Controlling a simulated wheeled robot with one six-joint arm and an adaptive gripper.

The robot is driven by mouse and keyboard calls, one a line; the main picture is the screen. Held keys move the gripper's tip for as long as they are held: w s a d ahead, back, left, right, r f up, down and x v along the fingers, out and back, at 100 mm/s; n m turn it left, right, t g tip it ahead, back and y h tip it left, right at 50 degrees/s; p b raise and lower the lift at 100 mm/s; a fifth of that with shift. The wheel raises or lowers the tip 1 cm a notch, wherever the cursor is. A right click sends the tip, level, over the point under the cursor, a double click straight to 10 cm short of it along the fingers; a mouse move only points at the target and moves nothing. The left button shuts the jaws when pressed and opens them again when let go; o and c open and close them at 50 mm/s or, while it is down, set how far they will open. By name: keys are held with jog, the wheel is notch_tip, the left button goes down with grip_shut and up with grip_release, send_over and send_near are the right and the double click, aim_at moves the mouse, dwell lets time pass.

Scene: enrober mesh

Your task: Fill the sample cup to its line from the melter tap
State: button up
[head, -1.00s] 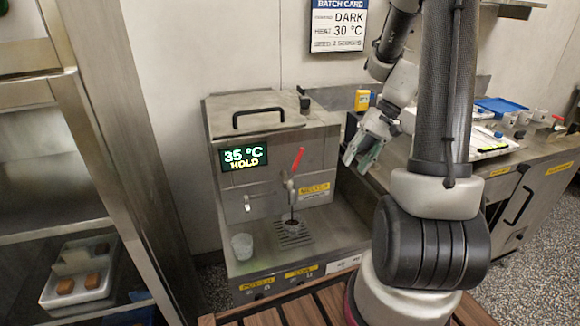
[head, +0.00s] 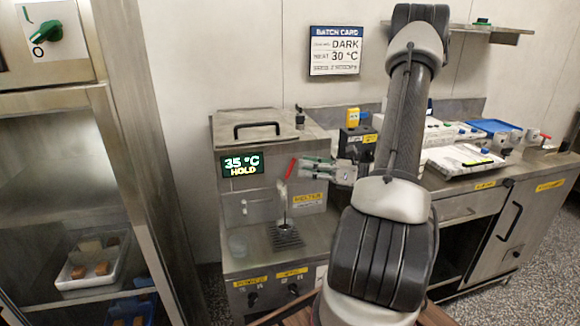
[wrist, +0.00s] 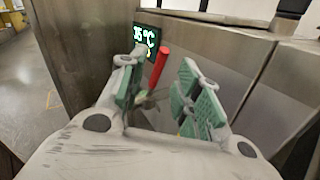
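The steel melter (head: 228,140) stands against the wall, its display (head: 248,164) reading 35 °C HOLD. Its red tap lever (head: 291,169) leans up and to the right. A thin dark line, apparently a stream, hangs below the tap (head: 283,190) over a small cup (head: 286,231) on the drip grate. The cup's level and line are too small to read. My gripper (head: 304,167) points left, close to the lever's right side. In the wrist view my gripper (wrist: 160,92) is open and empty; the red lever (wrist: 158,66) shows beyond the gap between its green-padded fingers.
A shelf rack (head: 130,170) with a tray (head: 80,278) is at left. The counter at right holds a black device with a yellow top (head: 353,118), a blue tray (head: 492,127) and several cups. A batch card (head: 336,50) reads DARK 30 °C.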

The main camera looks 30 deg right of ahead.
aim_at(292, 165)
jog(key=x, duration=0.5)
jog(key=shift+w+a, duration=0.15)
grip_shut()
